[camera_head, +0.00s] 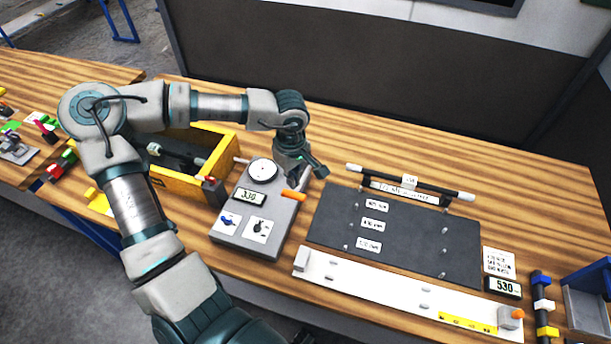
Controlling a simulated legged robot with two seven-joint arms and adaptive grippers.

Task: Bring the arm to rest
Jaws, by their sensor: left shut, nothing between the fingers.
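My left arm reaches in from the lower left, bends at the elbow over the table's left part and extends to the right. My left gripper (317,170) hangs pointing down at the far right corner of a grey box-shaped device (262,238). Its fingers are shut and hold nothing. I cannot tell whether the fingertips touch the device or are just above it. My right gripper is not in view.
The grey device has a round dial (262,170) and an orange-tipped part (293,195). A yellow-walled box (222,160) stands behind my forearm. A dark panel (420,240), a white bar fixture (385,290) and a blue-grey bin (590,300) lie right on the wooden table.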

